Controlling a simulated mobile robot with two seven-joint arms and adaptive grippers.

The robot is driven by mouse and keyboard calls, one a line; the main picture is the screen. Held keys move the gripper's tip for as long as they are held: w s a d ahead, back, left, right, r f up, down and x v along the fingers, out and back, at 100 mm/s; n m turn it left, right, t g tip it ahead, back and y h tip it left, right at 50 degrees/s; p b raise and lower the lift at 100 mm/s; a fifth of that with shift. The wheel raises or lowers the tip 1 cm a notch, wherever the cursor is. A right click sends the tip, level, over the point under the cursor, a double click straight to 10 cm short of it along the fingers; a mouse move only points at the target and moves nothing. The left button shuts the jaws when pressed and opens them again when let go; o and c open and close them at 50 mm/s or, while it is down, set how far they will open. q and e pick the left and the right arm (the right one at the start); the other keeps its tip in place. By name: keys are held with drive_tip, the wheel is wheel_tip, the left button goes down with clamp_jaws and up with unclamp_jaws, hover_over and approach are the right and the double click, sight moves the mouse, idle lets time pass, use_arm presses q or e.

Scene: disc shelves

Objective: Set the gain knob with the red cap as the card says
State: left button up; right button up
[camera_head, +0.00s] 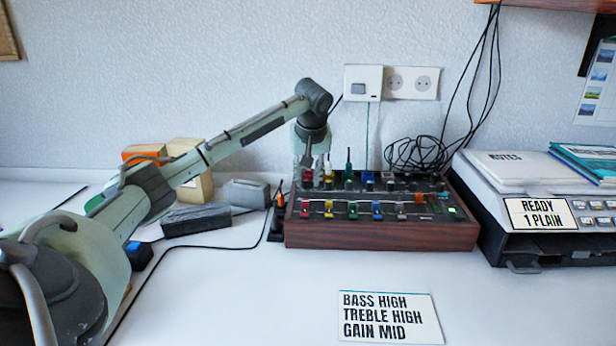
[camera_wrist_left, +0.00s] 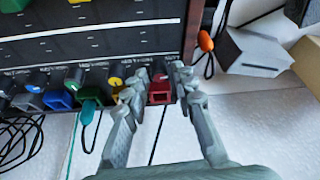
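The mixer (camera_head: 375,235) has wooden sides and two rows of knobs with coloured caps. A red-capped knob (camera_head: 306,176) is at the left end of its back row; it also shows in the left wrist view (camera_wrist_left: 159,90). My left gripper (camera_head: 310,165) reaches down over it, and in the left wrist view its fingertips (camera_wrist_left: 160,78) are on either side of the red cap, close against it. Another red cap (camera_head: 304,209) is in the front row. The card (camera_head: 388,318) reads "BASS HIGH, TREBLE HIGH, GAIN MID". The gain knob's pointer is hard to read. My right gripper is out of view.
A yellow-capped knob (camera_wrist_left: 116,84) is right beside one finger. An orange-ended cable (camera_head: 280,201) lies left of the mixer, with grey blocks (camera_head: 196,219). A machine with a "READY 1 PLAIN" display (camera_head: 541,214) is at right. The front table is mostly clear.

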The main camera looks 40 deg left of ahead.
use_arm(q)
drive_tip(key=shift+f, duration=0.1)
clamp_jaws()
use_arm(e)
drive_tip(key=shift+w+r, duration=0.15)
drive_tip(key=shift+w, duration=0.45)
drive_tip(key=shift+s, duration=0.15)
